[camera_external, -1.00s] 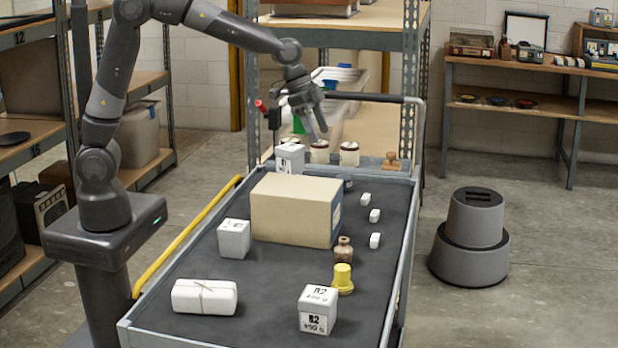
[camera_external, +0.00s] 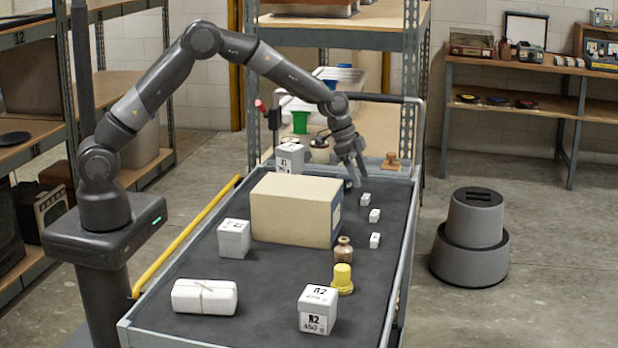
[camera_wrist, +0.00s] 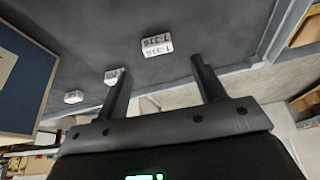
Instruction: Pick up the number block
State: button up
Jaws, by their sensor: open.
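Three small white blocks stand in a row on the right side of the cart's dark top: a far one (camera_external: 365,199), a middle one (camera_external: 374,215) and a near one (camera_external: 375,240). In the wrist view, the largest-looking block (camera_wrist: 157,45) has dark printed characters, and two others (camera_wrist: 113,76) (camera_wrist: 74,97) lie to its left. I cannot tell which one the task calls the number block. My gripper (camera_external: 356,178) is open and empty above the far end of the cart, just beyond the far block. Its spread fingers (camera_wrist: 160,67) also show in the wrist view, apart from the blocks.
A large tan carton (camera_external: 290,215) stands left of the row. A brown bottle (camera_external: 343,248), a yellow object (camera_external: 342,279), a labelled box (camera_external: 318,309), a pale box (camera_external: 234,239) and a wrapped parcel (camera_external: 204,297) occupy the near part. A stamp (camera_external: 391,162) stands at the far edge.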

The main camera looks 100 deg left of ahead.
aim_at(366, 196)
jog(key=x, duration=0.5)
jog(key=shift+s+d+f, duration=0.1)
jog(key=shift+f, duration=0.3)
jog(key=shift+c, duration=0.4)
jog(key=c, duration=1)
jog(key=shift+o, duration=0.2)
